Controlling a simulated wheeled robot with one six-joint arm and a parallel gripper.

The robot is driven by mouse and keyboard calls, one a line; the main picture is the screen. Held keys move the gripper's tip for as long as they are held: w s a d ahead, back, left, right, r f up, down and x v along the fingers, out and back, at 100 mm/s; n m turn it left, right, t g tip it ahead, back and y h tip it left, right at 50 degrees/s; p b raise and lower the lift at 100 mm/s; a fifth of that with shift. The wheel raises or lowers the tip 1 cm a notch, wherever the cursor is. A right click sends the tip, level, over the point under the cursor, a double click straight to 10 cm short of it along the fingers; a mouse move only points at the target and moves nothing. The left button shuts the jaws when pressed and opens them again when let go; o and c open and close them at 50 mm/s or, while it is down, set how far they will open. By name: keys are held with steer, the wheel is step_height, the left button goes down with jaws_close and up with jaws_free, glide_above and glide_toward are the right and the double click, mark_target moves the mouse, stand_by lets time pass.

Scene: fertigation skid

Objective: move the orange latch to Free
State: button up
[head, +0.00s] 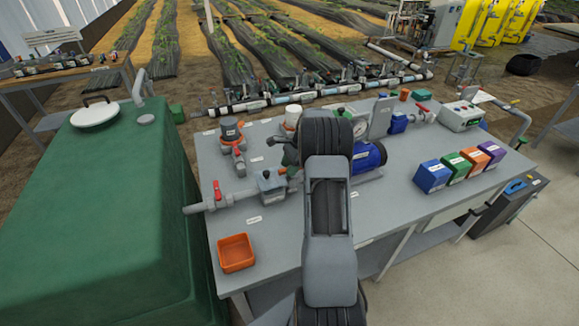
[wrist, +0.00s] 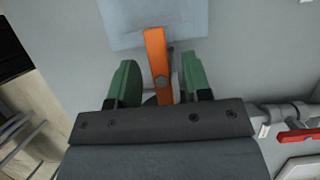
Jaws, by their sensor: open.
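The orange latch (wrist: 156,58) is a flat bar with a bolt through it, on a pale grey-blue box (wrist: 190,32). In the wrist view it lies between the two green fingers of my open gripper (wrist: 162,78), with a gap on each side; its lower end is hidden by my gripper body. In the head view the box (head: 271,184) sits in the grey pipe line on the bench, and a bit of the orange latch (head: 294,174) shows beside it. My gripper (head: 289,156) is mostly hidden behind my arm there. No Free marking is readable.
A red-handled valve (head: 217,188) is left of the box, and another (wrist: 300,136) shows in the wrist view. An orange tray (head: 236,253) is on the near bench. A blue pump (head: 370,155) and several coloured boxes (head: 433,176) stand to the right. A green tank (head: 115,190) is at left.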

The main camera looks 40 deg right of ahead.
jaws_close()
steer(key=shift+n, duration=0.3)
steer(key=n+g+p, duration=0.1)
steer(key=n+g, duration=0.1)
steer(key=n, duration=0.2)
steer(key=shift+s, duration=0.1)
steer(key=n, duration=0.2)
steer(key=n+g, duration=0.1)
steer(key=n, duration=0.1)
steer(key=shift+s+n+g, duration=0.1)
steer(key=shift+n+g, duration=0.2)
steer(key=shift+n, duration=0.1)
steer(key=n+h, duration=0.1)
steer(key=n, duration=0.1)
steer(key=n+g, duration=0.1)
steer(key=n, duration=0.1)
steer(key=shift+d+n+h, duration=0.1)
steer(key=shift+n+h, duration=0.2)
steer(key=shift+h, duration=0.1)
steer(key=shift+s+d+n+g+h, duration=0.1)
steer(key=shift+n+g+h, duration=0.45)
steer(key=shift+n, duration=1.35)
steer(key=shift+n+h, duration=0.25)
steer(key=shift+n, duration=0.05)
